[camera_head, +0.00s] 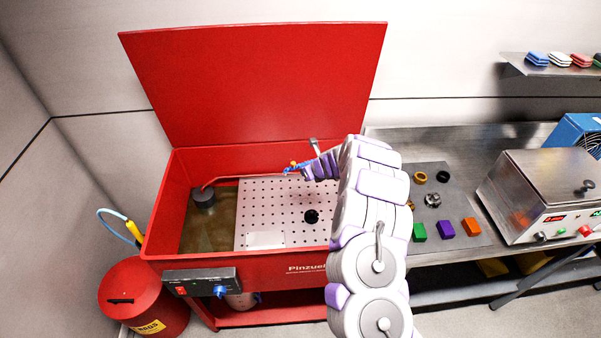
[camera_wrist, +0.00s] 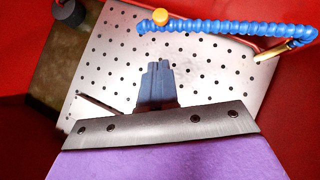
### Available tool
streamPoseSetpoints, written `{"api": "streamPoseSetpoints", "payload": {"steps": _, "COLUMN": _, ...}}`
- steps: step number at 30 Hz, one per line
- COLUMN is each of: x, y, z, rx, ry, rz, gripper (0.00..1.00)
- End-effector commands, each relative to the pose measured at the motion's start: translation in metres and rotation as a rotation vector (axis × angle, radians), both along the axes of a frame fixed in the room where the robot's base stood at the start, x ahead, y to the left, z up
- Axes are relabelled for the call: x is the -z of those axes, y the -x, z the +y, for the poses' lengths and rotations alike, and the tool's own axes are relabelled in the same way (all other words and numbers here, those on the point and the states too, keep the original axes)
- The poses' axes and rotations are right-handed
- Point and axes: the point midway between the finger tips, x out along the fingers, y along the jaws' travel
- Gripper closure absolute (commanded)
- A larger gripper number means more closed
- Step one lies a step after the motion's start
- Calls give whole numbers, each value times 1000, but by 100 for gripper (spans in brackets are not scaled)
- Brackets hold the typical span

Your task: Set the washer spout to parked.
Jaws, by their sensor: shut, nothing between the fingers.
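The washer is an open red tub (camera_head: 215,262) with a raised red lid (camera_head: 255,80). Its spout, a blue segmented hose (camera_wrist: 225,27), shows in the wrist view across the top, with an orange knob (camera_wrist: 160,17) near its left end and a brass fitting (camera_wrist: 270,55) at the right. In the head view only a short blue and orange piece of the spout (camera_head: 293,168) shows beside my gripper; my arm hides the rest. My gripper (camera_wrist: 157,66) is shut and empty over the perforated tray (camera_wrist: 110,55). In the wrist view its fingertips are apart from the hose.
A dark cylinder (camera_head: 203,198) stands in the sump at the tub's left. A control box (camera_head: 200,282) is on the tub's front. A red bin (camera_head: 145,290) stands at left. A bench at right holds coloured blocks (camera_head: 445,229), rings and a steel machine (camera_head: 545,195).

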Motion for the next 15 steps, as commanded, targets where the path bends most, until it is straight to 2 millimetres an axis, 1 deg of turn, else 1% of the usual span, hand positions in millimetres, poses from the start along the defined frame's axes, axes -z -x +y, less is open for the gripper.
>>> {"api": "streamPoseSetpoints", "payload": {"steps": 1, "x": -7, "y": 5, "z": -4, "rx": 4, "ry": -4, "rz": 0, "gripper": 100}}
{"api": "streamPoseSetpoints", "payload": {"steps": 4, "x": -21, "y": 13, "z": -11, "rx": 4, "ry": -4, "rz": -6, "gripper": 100}}
{"api": "streamPoseSetpoints", "payload": {"steps": 7, "x": -29, "y": 22, "z": -15, "rx": 3, "ry": -4, "rz": -1, "gripper": 100}}
{"api": "streamPoseSetpoints", "payload": {"steps": 12, "x": -44, "y": 31, "z": -19, "rx": 2, "ry": 0, "rz": -4, "gripper": 100}}
{"api": "streamPoseSetpoints", "payload": {"steps": 15, "x": -48, "y": 36, "z": -20, "rx": 1, "ry": 1, "rz": -2, "gripper": 100}}
